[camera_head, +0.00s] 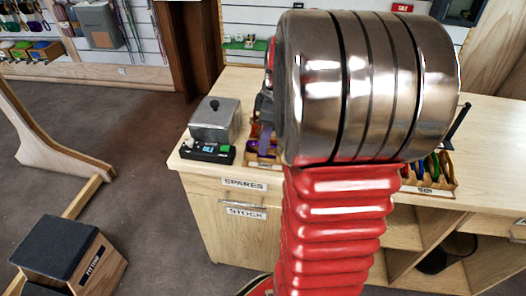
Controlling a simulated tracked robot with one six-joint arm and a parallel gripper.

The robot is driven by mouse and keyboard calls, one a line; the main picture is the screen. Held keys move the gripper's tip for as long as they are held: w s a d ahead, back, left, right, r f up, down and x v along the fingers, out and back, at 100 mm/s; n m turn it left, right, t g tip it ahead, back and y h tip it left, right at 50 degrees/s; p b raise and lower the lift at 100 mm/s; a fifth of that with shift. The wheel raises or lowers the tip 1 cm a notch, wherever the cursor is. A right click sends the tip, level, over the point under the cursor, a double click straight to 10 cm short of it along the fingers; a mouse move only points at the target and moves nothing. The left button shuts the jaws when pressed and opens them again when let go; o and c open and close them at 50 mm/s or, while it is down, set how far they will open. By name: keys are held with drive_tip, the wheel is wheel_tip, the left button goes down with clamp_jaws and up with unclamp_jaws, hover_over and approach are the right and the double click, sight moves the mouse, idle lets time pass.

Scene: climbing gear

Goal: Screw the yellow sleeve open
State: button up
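My own arm, a large metal joint above a ribbed red sleeve, fills the middle of the view and hides much of the worktop. A grey part that looks like my gripper (264,106) shows just left of the metal joint. Its fingertips are not clear, so I cannot tell whether it is open or shut or holds anything. Below it a purple carabiner-like piece (266,138) stands at a wooden tray (262,160), partly hidden by my arm. I cannot make out the yellow sleeve.
A grey metal box (215,120) and a black device with a green button (207,152) stand on the wooden counter (488,135) at left. A rack of coloured carabiners (432,188) is at right. A padded wooden box (68,255) stands on the floor.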

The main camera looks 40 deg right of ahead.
drive_tip(key=shift+s+a, duration=0.3)
drive_tip(key=shift+a, duration=0.15)
idle(0.4)
drive_tip(key=shift+f, duration=1.45)
drive_tip(key=shift+w+d, duration=0.45)
drive_tip(key=shift+d, duration=0.15)
drive_tip(key=shift+r, duration=0.15)
drive_tip(key=shift+r, duration=4.95)
